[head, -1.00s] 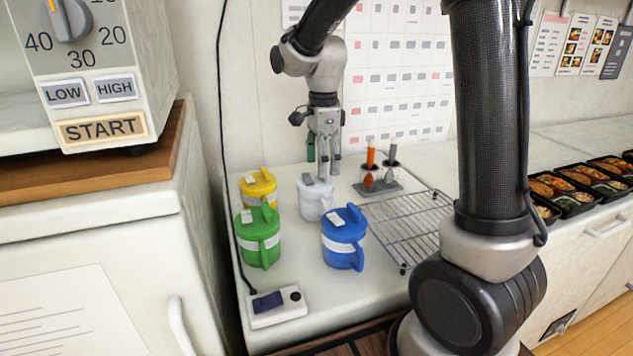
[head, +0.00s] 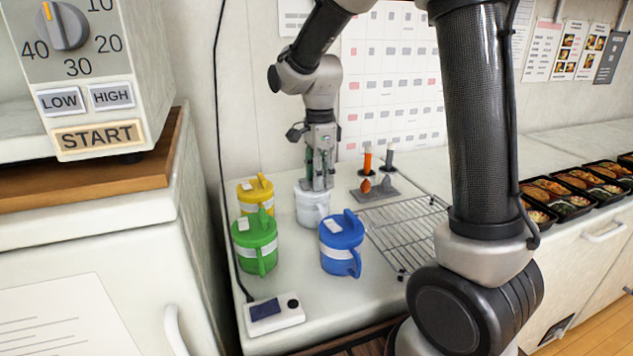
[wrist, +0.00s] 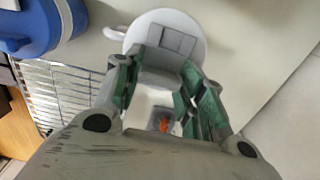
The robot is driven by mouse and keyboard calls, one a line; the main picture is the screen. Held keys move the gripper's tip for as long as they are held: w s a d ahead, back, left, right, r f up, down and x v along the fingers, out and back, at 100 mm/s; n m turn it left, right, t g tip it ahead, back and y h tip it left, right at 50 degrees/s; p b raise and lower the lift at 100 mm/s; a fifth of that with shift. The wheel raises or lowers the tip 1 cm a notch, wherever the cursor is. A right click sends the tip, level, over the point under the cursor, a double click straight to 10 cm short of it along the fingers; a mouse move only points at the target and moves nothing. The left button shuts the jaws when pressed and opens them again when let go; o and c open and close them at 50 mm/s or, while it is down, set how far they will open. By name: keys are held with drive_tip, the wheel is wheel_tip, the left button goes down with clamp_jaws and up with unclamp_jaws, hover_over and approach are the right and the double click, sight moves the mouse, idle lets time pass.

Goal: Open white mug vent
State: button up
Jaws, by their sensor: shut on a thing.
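The white mug (head: 310,212) stands upright on the counter between the yellow and blue mugs. Its round white lid shows in the wrist view (wrist: 194,24), with the mug's handle (wrist: 115,33) pointing left. The grey vent flap (wrist: 172,40) lies on the lid. My gripper (head: 318,186) points down over the lid, its fingertips right at it. In the wrist view the green-sided fingers (wrist: 163,68) close around the flap's grey near part. The fingers partly hide the flap, so I cannot tell whether it is raised.
The blue mug (head: 341,257) stands close in front on the right, the green mug (head: 255,258) front left, the yellow mug (head: 252,195) left. A wire rack (head: 405,232) and a grey stand with condiment spoons (head: 375,190) are to the right. A small scale (head: 285,319) lies in front.

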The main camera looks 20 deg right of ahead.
wheel_tip(320, 180, up, 8)
drive_tip(key=shift+r, duration=0.2)
drive_tip(key=shift+f, duration=3.8)
drive_tip(key=shift+f, duration=0.15)
drive_tip(key=o, duration=1.5)
drive_tip(key=shift+r, duration=3.5)
